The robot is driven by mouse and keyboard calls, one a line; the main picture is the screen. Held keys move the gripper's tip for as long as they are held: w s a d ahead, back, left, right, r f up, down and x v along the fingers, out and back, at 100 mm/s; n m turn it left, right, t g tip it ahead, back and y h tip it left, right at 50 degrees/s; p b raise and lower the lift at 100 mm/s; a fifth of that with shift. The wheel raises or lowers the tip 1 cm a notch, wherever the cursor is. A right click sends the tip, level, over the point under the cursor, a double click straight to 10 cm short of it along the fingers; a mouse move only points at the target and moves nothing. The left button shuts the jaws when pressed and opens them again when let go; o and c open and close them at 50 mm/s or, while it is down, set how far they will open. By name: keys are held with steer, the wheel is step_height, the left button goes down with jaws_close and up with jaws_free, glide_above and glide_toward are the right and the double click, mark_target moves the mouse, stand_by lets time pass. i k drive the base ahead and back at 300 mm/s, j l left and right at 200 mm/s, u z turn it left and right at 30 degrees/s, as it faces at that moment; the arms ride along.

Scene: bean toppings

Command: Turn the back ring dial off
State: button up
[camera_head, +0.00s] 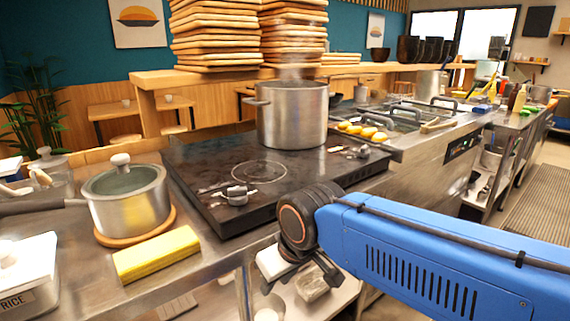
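The black cooktop (190,165) lies on the steel counter. A large steel pot (292,118) stands on its back part and hides the back ring. The bare front ring (259,171) shows as a pale circle. One metal dial (237,195) sits at the cooktop's near edge, by the front ring. Another dial (358,151) sits further right, near the pot. Their exact settings are too small to read. My gripper (302,279) hangs below my dark wrist, in front of the counter's edge, with its fingers apart. It is lower than both dials and touches neither.
A lidded saucepan (128,208) on a wooden trivet and a yellow sponge (156,254) are on the left. A white rice container (28,275) is at lower left. Stacked wooden trays (204,35) stand behind. Yellow food pieces (362,131) lie right of the pot.

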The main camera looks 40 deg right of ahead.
mark_target(365, 152)
steer(key=z, duration=1.3)
